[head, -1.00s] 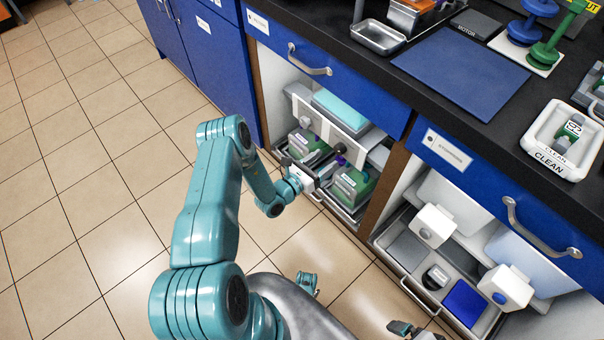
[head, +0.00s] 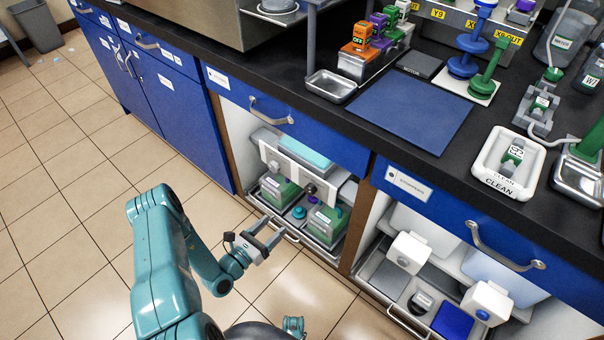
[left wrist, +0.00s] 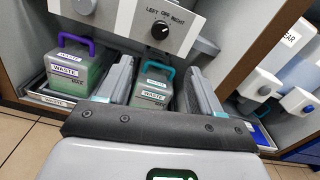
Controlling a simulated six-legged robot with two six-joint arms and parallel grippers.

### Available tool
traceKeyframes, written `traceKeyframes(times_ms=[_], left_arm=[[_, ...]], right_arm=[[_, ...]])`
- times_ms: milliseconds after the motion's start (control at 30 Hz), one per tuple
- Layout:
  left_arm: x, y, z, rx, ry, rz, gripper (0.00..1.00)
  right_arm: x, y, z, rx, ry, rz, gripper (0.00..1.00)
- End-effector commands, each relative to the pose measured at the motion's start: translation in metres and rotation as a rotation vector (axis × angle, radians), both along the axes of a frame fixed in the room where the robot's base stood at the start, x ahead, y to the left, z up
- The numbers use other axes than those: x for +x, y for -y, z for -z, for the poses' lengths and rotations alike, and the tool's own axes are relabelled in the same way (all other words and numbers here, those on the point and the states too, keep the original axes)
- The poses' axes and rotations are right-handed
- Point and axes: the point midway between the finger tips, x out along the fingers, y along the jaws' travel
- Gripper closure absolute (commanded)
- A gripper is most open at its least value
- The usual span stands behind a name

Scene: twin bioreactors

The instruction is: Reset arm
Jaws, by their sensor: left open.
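My left gripper (head: 272,230) is open and empty in front of the open bay, apart from the waste boxes. In the left wrist view its two fingers (left wrist: 160,82) are spread, with nothing between them in their grip. Behind them stand two green-grey waste boxes, one with a purple handle (left wrist: 72,72) and one with a teal handle (left wrist: 152,90). My right gripper is out of view.
The bay's tray (head: 284,232) has a metal front handle close to my left gripper. A second bay at right holds white dispensers (head: 408,252) and a blue block (head: 453,318). The black counter (head: 352,130) overhangs both. Tiled floor (head: 80,190) at left is free.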

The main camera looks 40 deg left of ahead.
Motion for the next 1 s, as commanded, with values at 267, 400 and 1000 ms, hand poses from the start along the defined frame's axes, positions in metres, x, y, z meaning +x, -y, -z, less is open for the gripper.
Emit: traceKeyframes(times_ms=[267,400,1000], left_arm=[[0.004,0.022,-0.002,-0.008,-0.017,0.087,0.35],[0.002,0.107,-0.009,-0.006,-0.087,0.439,0.35],[-0.165,0.231,0.009,1.589,0.094,2.074,0.35]], right_arm=[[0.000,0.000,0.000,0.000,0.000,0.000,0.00],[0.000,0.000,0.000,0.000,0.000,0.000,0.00],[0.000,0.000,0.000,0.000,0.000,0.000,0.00]])
